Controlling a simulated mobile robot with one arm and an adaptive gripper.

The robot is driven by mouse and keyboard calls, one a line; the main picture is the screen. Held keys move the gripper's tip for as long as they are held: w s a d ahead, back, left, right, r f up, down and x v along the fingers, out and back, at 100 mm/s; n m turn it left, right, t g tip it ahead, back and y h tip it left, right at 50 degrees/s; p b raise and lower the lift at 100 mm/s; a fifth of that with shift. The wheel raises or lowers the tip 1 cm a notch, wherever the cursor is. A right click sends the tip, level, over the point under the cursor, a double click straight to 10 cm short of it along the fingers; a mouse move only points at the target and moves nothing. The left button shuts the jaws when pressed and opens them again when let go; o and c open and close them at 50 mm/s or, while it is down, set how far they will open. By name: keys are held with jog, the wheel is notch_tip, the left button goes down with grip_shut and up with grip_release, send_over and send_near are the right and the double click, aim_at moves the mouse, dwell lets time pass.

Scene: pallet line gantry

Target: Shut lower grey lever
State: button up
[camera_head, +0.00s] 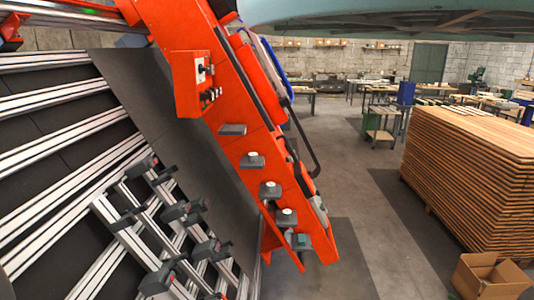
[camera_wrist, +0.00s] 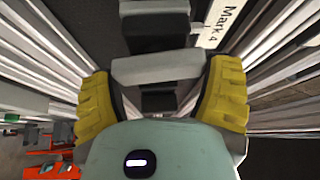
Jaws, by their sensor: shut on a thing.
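In the wrist view a grey lever (camera_wrist: 158,68) lies crosswise between the yellow pads of my gripper (camera_wrist: 159,76). The pads are shut on its two ends. A dark block (camera_wrist: 150,30) sits just beyond the lever, and a dark part shows below it. Part of the lever's mount is hidden by my gripper's body. In the head view several dark clamps with grey parts, one of them a clamp (camera_head: 183,211), sit on aluminium rails at the lower left. I cannot tell there which one is the held lever. My gripper is not visible in the head view.
Aluminium profile rails (camera_head: 55,130) fill the left side. A tilted orange gantry panel (camera_head: 230,110) with knobs stands beside them. A stack of wooden boards (camera_head: 465,175) and an open cardboard box (camera_head: 490,278) stand at the right. The floor between is clear.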

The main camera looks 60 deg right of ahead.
jog(key=shift+m+g, duration=0.4)
jog(key=shift+m, duration=0.4)
jog(key=o, duration=1)
jog(key=v, duration=1.2)
jog(key=shift+a, duration=0.1)
